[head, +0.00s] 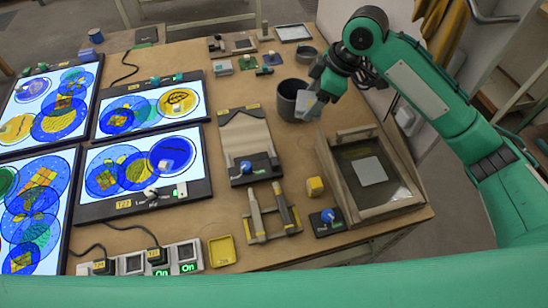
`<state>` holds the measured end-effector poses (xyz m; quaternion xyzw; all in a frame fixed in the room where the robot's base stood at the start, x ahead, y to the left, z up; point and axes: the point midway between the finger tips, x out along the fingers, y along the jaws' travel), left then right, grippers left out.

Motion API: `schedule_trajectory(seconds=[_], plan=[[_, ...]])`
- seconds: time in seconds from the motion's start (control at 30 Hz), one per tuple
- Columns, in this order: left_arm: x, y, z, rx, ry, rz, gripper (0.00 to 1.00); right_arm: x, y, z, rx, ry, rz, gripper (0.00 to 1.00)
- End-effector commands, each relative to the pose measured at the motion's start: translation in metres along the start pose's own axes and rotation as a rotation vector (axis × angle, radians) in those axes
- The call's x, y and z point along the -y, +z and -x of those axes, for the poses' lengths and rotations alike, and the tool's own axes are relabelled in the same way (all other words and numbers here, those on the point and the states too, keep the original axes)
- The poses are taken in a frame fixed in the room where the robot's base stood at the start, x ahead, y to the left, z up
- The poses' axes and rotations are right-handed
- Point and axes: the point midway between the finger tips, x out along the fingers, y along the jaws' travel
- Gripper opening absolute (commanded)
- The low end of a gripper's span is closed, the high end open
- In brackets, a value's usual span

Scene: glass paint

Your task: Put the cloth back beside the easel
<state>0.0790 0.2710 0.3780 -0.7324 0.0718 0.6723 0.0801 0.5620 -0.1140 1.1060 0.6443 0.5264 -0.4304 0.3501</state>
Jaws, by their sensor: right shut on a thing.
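My right gripper (322,92) is shut on a pale grey piece that looks like the cloth (307,106). It holds it at the right rim of a dark grey pot (287,92), partly in front of it; I cannot tell whether they touch. The wooden frame with a dark glass pane, which looks like the easel (405,193), stands at the right edge of the table, nearer to me than the gripper. A light grey square (369,171) lies on its pane. My left gripper is not in view.
Lit panels with coloured discs (140,105) fill the table's left side. A yellow block (315,186) and a blue-knobbed dark block (327,222) stand left of the easel. A rack with two sticks (270,211) and a yellow tray (222,251) are nearer. Bare table (345,95) shows behind the easel.

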Motion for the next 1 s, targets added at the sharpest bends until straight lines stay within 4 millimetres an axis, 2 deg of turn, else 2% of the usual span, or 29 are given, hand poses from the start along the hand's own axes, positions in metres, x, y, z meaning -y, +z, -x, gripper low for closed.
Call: schedule_trajectory(seconds=[0.17, 0.6, 0.7, 1.0], plan=[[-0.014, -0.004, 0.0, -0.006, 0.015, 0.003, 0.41, 0.003, 0.009, -0.009, 0.006, -0.002, -0.001, 0.45], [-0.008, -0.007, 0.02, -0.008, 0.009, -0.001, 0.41, 0.003, 0.051, -0.112, 0.006, -0.003, -0.002, 0.45], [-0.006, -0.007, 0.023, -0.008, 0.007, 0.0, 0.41, 0.003, 0.059, -0.129, 0.005, -0.001, 0.0, 0.45], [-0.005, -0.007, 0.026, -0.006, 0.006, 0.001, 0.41, 0.003, 0.068, -0.152, 0.004, -0.001, 0.001, 0.45]])
